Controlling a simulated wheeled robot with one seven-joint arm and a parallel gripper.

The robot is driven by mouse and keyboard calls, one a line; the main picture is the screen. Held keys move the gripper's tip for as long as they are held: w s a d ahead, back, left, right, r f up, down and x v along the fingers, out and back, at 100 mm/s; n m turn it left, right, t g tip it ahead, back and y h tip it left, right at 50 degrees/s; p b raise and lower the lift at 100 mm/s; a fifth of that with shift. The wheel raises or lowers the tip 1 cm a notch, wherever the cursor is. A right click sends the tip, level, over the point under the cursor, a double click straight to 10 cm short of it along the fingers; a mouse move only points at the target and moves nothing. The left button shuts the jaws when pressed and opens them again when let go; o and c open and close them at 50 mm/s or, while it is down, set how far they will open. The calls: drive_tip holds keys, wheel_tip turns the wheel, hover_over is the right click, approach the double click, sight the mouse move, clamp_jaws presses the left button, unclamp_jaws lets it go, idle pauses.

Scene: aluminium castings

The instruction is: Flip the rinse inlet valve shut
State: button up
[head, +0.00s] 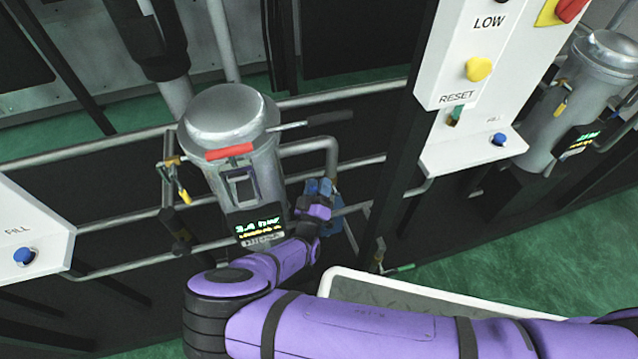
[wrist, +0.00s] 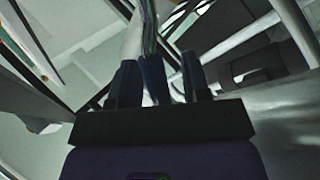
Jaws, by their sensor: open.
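My purple arm reaches from the lower right to the pipe beside the metal canister (head: 228,118) in the head view. My gripper (head: 319,187) is at that pipe, right of the display. A blue part (head: 337,206) shows next to it, probably the valve's handle; no label is readable. In the wrist view my gripper (wrist: 160,76) is open, its two dark fingers apart. A dark blue bar (wrist: 154,82) stands between them, with a gap on the right; contact cannot be told. The handle's exact angle and the valve body are hidden by my gripper.
A red handle (head: 229,151) and a black-gripped lever (head: 328,117) sit on the canister. A yellow handle (head: 184,194) hangs left of it. A green handle (head: 405,267) is low on the right. A white panel (head: 462,95) with buttons stands right. A white-rimmed tray (head: 340,272) lies near my arm.

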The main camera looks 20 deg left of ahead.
drive_tip(key=shift+w+r, duration=0.1)
drive_tip(key=shift+w, duration=0.2)
clamp_jaws()
